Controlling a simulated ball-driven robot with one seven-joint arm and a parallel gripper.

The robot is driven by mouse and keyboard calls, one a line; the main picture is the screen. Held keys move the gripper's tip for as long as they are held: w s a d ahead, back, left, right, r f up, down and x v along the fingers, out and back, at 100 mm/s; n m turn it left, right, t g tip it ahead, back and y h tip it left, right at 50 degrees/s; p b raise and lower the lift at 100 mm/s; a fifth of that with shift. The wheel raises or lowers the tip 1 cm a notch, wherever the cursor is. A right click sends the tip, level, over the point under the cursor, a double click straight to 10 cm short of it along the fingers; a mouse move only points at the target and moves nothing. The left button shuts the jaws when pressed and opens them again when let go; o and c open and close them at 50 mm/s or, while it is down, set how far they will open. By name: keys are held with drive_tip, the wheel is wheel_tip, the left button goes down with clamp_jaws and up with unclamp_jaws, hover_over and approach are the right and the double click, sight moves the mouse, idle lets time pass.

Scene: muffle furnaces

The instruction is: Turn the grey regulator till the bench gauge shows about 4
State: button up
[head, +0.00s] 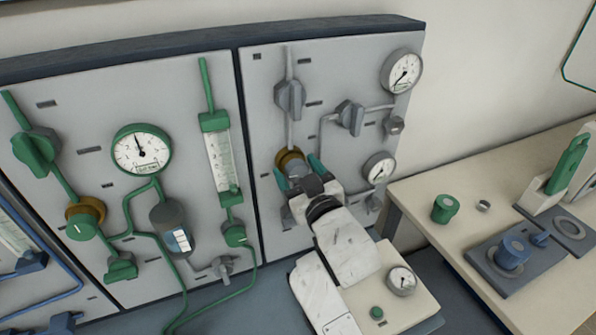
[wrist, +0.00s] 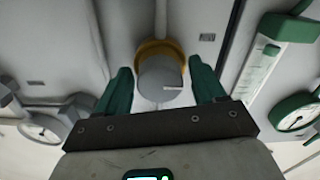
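The grey regulator (wrist: 160,80) is a grey knob with a white mark, in front of a brass collar (wrist: 157,46) on the grey panel. In the head view the collar (head: 287,157) shows behind my gripper (head: 296,172). In the wrist view my gripper (wrist: 160,72) is open, its green fingers on either side of the regulator with a visible gap on each side. A small round gauge (head: 402,280) sits on the cream box in front of the panel; its number is too small to read. Two more gauges are on the grey panel, upper (head: 401,71) and lower (head: 379,168).
Grey valve handles (head: 350,117) and pipes surround the regulator on the panel. The green-piped panel (head: 60,110) stands to the left. A cream table (head: 440,180) at right holds a green knob-shaped piece (head: 445,208) and a blue one (head: 513,250).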

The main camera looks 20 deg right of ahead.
drive_tip(key=c, duration=0.9)
drive_tip(key=m+b, duration=0.3)
drive_tip(key=m, duration=0.1)
drive_tip(key=shift+f+m+b, duration=0.15)
drive_tip(key=shift+m+b, duration=0.15)
drive_tip(key=shift+m, duration=0.1)
drive_tip(key=m+b, duration=0.3)
drive_tip(key=m, duration=0.2)
drive_tip(key=m+b, duration=0.2)
drive_tip(key=m, duration=0.3)
drive_tip(key=shift+m+b, duration=0.35)
drive_tip(key=shift+m, duration=0.05)
drive_tip(key=m+b, duration=0.2)
drive_tip(key=m, duration=0.3)
drive_tip(key=shift+m, duration=0.3)
drive_tip(key=shift+b, duration=0.3)
